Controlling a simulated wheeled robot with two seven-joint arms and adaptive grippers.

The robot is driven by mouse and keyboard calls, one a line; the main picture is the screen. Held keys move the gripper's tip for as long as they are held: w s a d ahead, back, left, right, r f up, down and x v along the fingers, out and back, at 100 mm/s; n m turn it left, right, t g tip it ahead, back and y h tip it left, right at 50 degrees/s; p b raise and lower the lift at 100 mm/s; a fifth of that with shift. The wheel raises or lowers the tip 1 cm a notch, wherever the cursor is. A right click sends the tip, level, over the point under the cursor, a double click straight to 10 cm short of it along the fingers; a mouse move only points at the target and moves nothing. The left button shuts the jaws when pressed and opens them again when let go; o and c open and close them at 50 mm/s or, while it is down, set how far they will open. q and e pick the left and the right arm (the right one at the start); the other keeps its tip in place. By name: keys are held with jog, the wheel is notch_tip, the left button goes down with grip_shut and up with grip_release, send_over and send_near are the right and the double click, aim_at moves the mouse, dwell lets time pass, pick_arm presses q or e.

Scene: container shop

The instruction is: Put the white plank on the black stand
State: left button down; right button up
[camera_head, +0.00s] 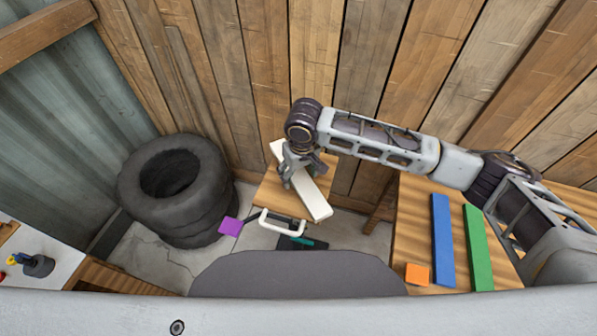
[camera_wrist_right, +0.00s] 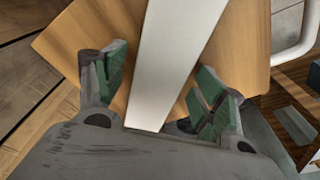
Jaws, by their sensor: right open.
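The white plank (camera_head: 316,203) lies slantwise over a small wooden table (camera_head: 267,194) near the middle of the head view. In the right wrist view the plank (camera_wrist_right: 176,50) runs between the two green-padded fingers of my right gripper (camera_wrist_right: 162,84). The gripper is open, with wood showing between the plank and each finger. In the head view my right gripper (camera_head: 299,172) is over the plank's upper half and hides part of it. A low black object (camera_head: 290,244) is below the table in the picture; I cannot tell whether it is the black stand. My left gripper is out of view.
Stacked black tyres (camera_head: 184,215) stand left of the small table. A white handle (camera_head: 281,224) and a purple square (camera_head: 230,226) are just in front. A wooden table on the right holds a blue plank (camera_head: 442,240), a green plank (camera_head: 477,248) and an orange block (camera_head: 417,274).

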aim_at(301, 178)
notch_tip(301, 178, up, 12)
jog(key=s, duration=0.1)
jog(key=shift+s+d, duration=0.15)
jog(key=shift+d, duration=0.15)
dwell(0.4)
dwell(0.8)
